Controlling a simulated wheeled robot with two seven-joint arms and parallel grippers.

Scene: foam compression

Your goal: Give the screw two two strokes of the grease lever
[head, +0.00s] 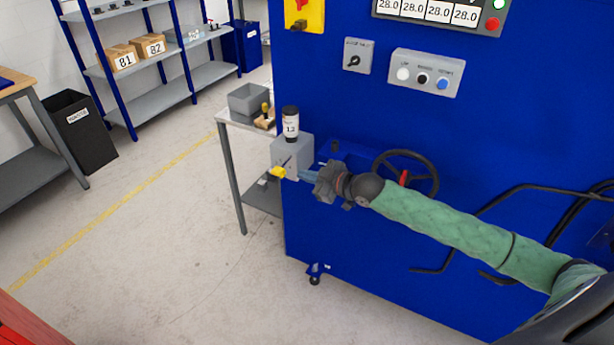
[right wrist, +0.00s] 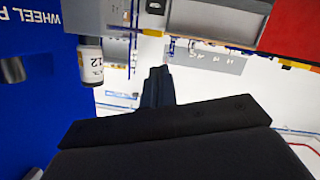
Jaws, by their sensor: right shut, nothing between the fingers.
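A grey grease box (head: 287,152) is mounted at the left edge of the blue machine, with a white, dark-capped bottle (head: 290,124) on top. The bottle also shows in the right wrist view (right wrist: 91,62), its label reading 12. A yellow grip (head: 277,171), which looks like the grease lever's end, sits at the box's lower front. My right gripper (head: 301,174) is shut and empty, its fingertips beside the yellow grip; I cannot tell whether they touch. Its closed fingers show in the right wrist view (right wrist: 157,84). The screw is not identifiable. My left gripper is not in view.
The blue machine (head: 350,240) carries a black handwheel (head: 407,160), a button box (head: 427,73) and black pipes at right. A grey table (head: 237,122) with a grey bin (head: 249,99) stands behind the grease box.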

